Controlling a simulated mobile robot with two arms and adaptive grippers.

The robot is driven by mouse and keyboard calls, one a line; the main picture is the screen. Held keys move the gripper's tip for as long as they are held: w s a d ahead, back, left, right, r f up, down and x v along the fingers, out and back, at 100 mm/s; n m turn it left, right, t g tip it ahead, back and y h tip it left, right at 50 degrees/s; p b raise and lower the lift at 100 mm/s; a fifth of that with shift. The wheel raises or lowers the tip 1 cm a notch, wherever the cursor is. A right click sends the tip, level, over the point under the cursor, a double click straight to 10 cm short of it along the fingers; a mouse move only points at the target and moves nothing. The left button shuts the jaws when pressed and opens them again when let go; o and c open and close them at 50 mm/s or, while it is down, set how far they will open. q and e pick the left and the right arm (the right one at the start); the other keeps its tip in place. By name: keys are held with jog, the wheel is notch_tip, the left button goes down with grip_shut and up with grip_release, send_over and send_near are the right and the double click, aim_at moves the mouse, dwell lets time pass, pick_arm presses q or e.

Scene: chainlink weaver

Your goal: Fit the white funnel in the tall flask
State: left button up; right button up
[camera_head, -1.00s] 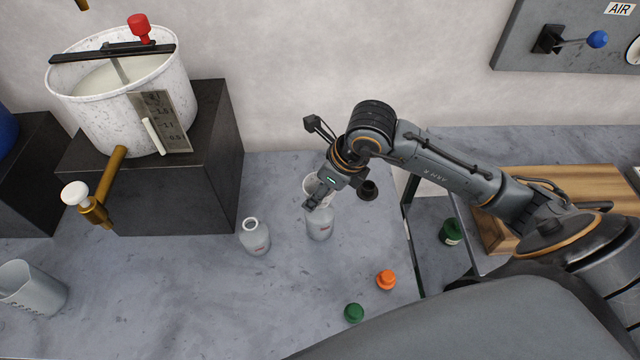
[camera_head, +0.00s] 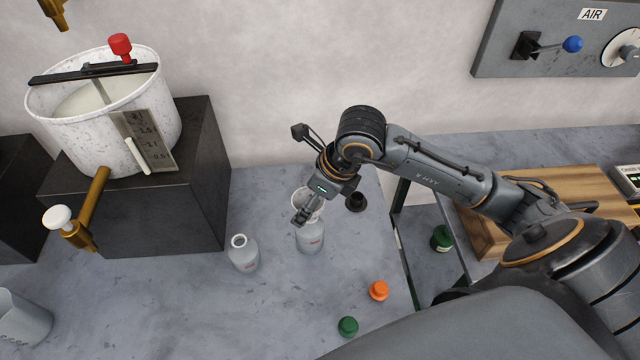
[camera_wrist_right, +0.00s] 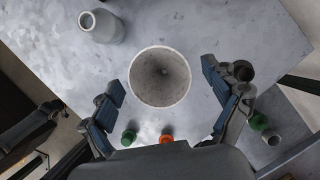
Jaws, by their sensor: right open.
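The white funnel (camera_wrist_right: 160,76) shows in the right wrist view as a wide round cone, seen from above into its hole. In the head view the funnel (camera_head: 314,204) is partly hidden by my right gripper and appears at the mouth of a pale flask (camera_head: 311,239). How deep its stem sits cannot be seen. My right gripper (camera_head: 301,215) is open at the funnel. In the wrist view its fingers stand on either side of the funnel with gaps. My left gripper is not in view.
A second pale bottle (camera_head: 243,254) stands left of the flask. An orange cap (camera_head: 378,290) and a green cap (camera_head: 348,326) lie in front. A dark round piece (camera_head: 356,201) is behind right. A white bucket (camera_head: 105,120) sits on a dark block at left.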

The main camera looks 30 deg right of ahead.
jog(key=v, duration=1)
jog(key=shift+r, duration=0.2)
jog(key=shift+s, duration=0.1)
